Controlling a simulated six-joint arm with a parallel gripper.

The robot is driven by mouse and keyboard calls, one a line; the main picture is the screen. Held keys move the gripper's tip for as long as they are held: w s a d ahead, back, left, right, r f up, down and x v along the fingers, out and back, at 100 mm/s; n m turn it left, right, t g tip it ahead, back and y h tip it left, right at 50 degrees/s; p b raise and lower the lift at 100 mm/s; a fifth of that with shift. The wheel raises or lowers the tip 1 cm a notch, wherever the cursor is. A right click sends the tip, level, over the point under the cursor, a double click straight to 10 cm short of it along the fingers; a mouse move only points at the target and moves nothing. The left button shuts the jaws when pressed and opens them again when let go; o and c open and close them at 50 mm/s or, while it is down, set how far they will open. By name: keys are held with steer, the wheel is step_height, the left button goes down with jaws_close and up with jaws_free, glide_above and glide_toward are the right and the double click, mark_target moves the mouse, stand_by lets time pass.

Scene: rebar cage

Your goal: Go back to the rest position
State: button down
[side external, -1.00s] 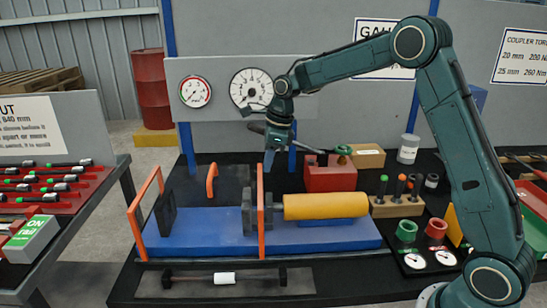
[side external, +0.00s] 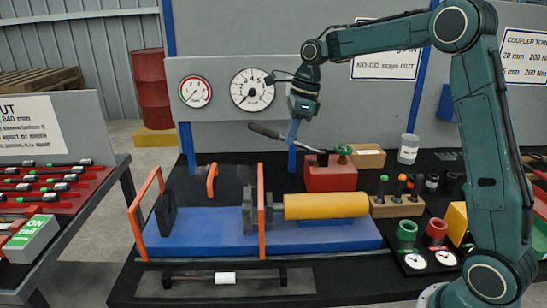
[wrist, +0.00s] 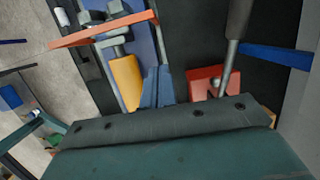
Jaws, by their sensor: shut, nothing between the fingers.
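My gripper (side external: 293,132) is shut and empty, pointing down in the air in front of the grey back wall. It is above the bench, near the handle of a lever tool on a red block (side external: 330,178). In the wrist view my shut fingers (wrist: 157,80) show between a yellow cylinder (wrist: 126,82) and the red block (wrist: 205,80).
Two round gauges (side external: 252,90) hang on the back wall close behind my gripper. A rod with a white sleeve (side external: 225,278) lies at the bench front. Green and red cups (side external: 407,230) and a tool holder (side external: 397,206) stand at right. A side table with rods (side external: 50,185) is at left.

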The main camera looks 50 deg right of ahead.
steer(key=shift+v, duration=1.1)
steer(key=s+a+r+n+t+h, duration=0.1)
steer(key=s+a+r+n, duration=0.25)
steer(key=s+n, duration=0.4)
steer(key=s+a+r+n+t, duration=0.1)
steer(key=s+a+r+n, duration=0.1)
steer(key=s+a+n, duration=0.35)
steer(key=s+f+n, duration=0.2)
steer(key=s+n, duration=0.5)
steer(key=s, duration=0.1)
steer(key=s+f+n+t+h, duration=0.1)
steer(key=s+f+n, duration=0.2)
steer(key=s+n, duration=0.4)
steer(key=shift+s+d+f+t, duration=0.15)
steer(key=shift+s+d+t, duration=0.2)
steer(key=shift+s, duration=0.65)
